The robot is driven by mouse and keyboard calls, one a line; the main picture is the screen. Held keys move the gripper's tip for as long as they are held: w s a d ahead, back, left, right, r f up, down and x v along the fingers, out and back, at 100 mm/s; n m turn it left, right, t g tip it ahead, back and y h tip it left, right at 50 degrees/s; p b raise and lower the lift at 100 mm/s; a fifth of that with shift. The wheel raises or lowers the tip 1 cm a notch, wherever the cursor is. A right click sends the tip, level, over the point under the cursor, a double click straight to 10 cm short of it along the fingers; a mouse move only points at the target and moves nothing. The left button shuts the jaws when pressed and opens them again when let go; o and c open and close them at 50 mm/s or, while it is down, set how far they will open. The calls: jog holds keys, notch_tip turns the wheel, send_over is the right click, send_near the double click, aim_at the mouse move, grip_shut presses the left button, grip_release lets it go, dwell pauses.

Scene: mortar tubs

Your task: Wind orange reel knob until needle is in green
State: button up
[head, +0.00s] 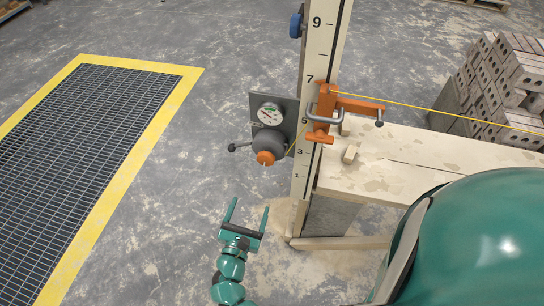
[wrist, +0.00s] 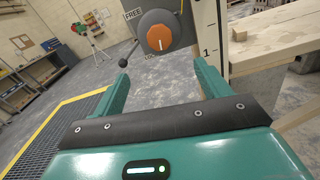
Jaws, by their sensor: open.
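The orange reel knob (head: 265,158) sits on the front of a dark grey reel (head: 269,141), fixed to a plate on the tall numbered post (head: 321,70). In the wrist view the knob (wrist: 161,37) shows a white mark pointing about straight down. A round gauge (head: 269,113) with a white face is above the reel; its needle is too small to read surely. A lever with a dark ball end (head: 232,147) sticks out to the left. My gripper (head: 249,208) is open and empty, below the knob and apart from it.
An orange bracket (head: 322,110) clamps the post and holds a yellow line running right. A wooden bench (head: 420,160) stands right of the post, with small wood blocks on it. Bricks (head: 505,80) are stacked behind. Open floor and a yellow-edged grate (head: 90,120) lie left.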

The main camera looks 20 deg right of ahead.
jog(key=n, duration=0.1)
jog(key=p, duration=0.2)
send_near(265, 161)
jog(key=x, duration=0.9)
jog(key=shift+w+d, duration=0.2)
jog(key=c, duration=1)
jog(key=shift+f, duration=0.1)
